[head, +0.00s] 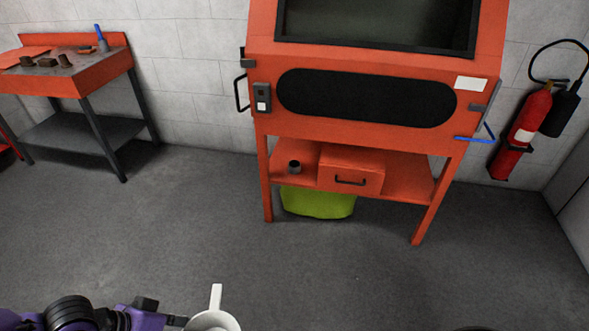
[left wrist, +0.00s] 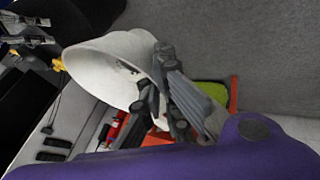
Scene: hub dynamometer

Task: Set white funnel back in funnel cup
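The white funnel (head: 212,320) is at the bottom edge of the head view, partly cut off, with a narrow white part pointing away from me. My left gripper (head: 180,321) reaches it from the left. In the left wrist view the funnel (left wrist: 105,66) has its wide end to the left, and the dark fingers of my left gripper (left wrist: 165,95) are closed on its side. A small dark cup (head: 294,167), possibly the funnel cup, stands on the lower shelf of the orange cabinet, well away from the funnel. My right gripper is not in view.
The orange cabinet (head: 365,60) stands against the wall; its shelf (head: 408,180) also holds an orange drawer box (head: 350,170). A green bin (head: 318,202) sits beneath. An orange workbench (head: 95,72) is at left, a fire extinguisher (head: 522,130) at right. The floor between is clear.

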